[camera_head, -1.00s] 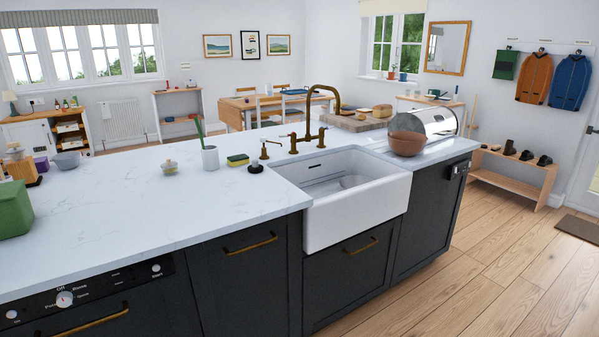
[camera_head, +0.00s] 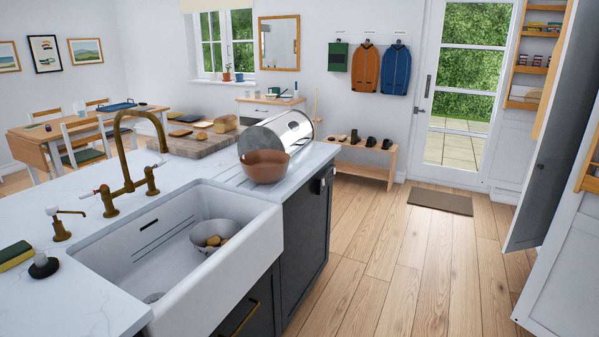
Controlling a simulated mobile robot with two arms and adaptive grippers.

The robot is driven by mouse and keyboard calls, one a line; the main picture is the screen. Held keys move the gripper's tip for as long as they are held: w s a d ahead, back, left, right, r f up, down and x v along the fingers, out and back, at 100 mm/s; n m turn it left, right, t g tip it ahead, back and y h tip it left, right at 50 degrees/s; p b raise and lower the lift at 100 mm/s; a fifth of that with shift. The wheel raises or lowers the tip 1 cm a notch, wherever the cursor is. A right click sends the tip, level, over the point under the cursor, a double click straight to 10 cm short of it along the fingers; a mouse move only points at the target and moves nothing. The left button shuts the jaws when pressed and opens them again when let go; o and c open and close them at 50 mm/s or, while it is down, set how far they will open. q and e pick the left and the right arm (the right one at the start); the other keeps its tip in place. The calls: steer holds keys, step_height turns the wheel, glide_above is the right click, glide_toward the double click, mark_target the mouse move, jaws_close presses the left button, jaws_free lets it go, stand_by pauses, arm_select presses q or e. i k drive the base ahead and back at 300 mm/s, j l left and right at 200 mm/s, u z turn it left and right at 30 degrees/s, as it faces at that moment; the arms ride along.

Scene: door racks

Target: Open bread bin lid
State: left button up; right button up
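Neither of my grippers shows in the head view.
A white sink (camera_head: 230,270) holding a bowl (camera_head: 212,236) and a brass tap (camera_head: 130,170) lie on the near side. A wooden board (camera_head: 200,146) with bread is left of the bin. Wood floor (camera_head: 390,250) is clear right of the counter. A tall door (camera_head: 560,150) stands open at right.

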mark_target(295, 129)
steer(key=i+l+z, duration=0.1)
steer(key=i, duration=0.35)
steer(key=i+l+z, duration=0.1)
steer(key=i+l, duration=0.15)
steer(key=i, duration=0.2)
steer(key=i+l+z, duration=0.1)
steer(key=i, duration=0.35)
